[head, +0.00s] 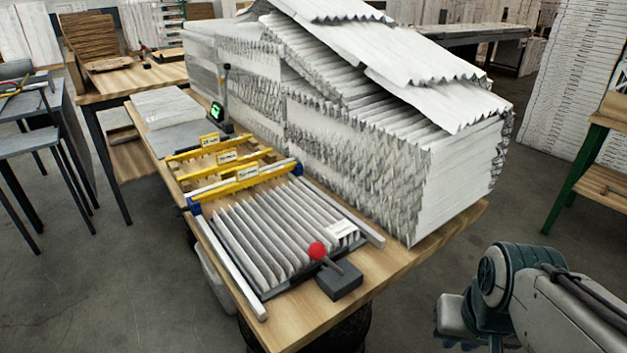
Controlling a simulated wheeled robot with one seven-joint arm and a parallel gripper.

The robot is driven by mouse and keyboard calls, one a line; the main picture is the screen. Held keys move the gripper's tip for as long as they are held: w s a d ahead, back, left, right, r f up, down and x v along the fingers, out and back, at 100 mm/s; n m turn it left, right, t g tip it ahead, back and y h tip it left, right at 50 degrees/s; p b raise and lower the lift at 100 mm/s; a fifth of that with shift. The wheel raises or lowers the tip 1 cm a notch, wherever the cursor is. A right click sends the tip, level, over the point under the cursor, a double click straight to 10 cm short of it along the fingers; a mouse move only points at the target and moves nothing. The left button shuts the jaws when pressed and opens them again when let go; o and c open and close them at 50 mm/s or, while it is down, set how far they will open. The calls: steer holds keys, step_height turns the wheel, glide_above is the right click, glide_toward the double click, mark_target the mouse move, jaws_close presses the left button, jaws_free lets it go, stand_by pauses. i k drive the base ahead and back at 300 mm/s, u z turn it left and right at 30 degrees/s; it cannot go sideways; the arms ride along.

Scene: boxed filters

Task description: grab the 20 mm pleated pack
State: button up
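A pleated pack (265,245) with grey-white folds lies in a frame on the wooden table. It has a white label (341,229) near its right end, too small to read. Behind it, yellow bars (240,186) with small white tags cross further slots; I cannot read a 20 mm marking on any of them. The end of my arm, with what looks like my gripper (442,325), is at the lower right, off the table's right side and apart from the pack. Its fingers are not clear, so its opening cannot be judged.
A tall stack of white pleated sheets (350,130) fills the table's back. A red-knobbed lever on a dark block (341,280) stands at the pack's front right corner. Metal rails (228,268) flank the pack. A green-lit display (217,111) stands behind.

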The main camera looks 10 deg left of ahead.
mark_target(272, 236)
steer(key=u, duration=0.3)
steer(key=i, duration=1)
steer(key=u, duration=1.3)
